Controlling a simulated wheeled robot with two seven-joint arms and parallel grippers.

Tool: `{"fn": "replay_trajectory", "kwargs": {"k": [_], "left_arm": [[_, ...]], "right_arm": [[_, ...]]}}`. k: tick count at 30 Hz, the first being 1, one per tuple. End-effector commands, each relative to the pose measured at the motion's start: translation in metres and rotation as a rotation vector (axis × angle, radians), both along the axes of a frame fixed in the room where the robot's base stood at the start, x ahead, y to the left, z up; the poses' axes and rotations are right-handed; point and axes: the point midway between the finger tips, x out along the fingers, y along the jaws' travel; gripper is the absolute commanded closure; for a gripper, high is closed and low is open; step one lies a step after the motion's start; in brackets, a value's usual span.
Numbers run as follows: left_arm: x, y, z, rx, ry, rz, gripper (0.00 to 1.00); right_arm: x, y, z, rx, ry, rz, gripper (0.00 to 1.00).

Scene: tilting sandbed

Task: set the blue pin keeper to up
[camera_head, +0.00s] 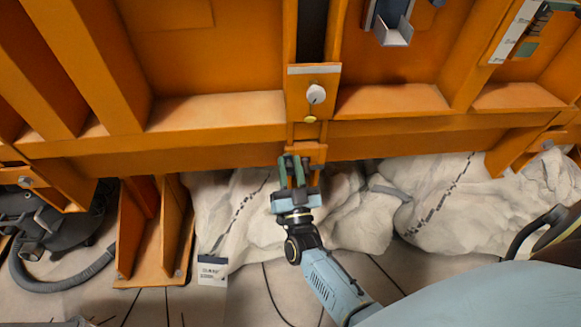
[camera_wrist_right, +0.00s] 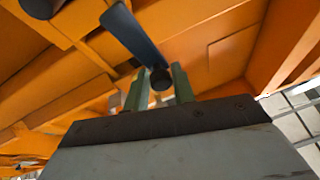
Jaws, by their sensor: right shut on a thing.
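The blue pin keeper (camera_wrist_right: 136,36) shows in the right wrist view as a flat, dark blue bar. It slants from the upper left down to a dark round end between my green fingertips. My right gripper (camera_head: 293,170) is just below the orange beam in the head view, and its fingers also show in the right wrist view (camera_wrist_right: 158,88). It is shut on the keeper's dark end. In the head view the gripper hides the keeper, and I cannot tell its setting there. My left gripper is in neither view.
An orange beam (camera_head: 225,139) crosses above my right gripper. A white round knob (camera_head: 316,93) sits on the upright plate above. Pale lumpy sacks (camera_head: 232,205) lie behind the gripper. An orange bracket foot (camera_head: 150,240) stands to the left, and a grey hose (camera_head: 65,283) lies beyond it.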

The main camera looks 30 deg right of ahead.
Motion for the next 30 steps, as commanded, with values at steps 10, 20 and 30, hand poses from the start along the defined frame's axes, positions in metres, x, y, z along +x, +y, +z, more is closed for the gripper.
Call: {"fn": "replay_trajectory", "kwargs": {"k": [10,20,30], "left_arm": [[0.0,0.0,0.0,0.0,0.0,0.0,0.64],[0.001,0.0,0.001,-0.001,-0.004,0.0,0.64],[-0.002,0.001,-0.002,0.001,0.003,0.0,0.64]], "right_arm": [[0.0,0.001,-0.002,0.003,0.005,0.003,0.6],[-0.022,0.009,-0.016,0.003,0.008,0.003,0.6],[-0.082,0.032,-0.055,0.004,0.008,0.003,0.6]]}}
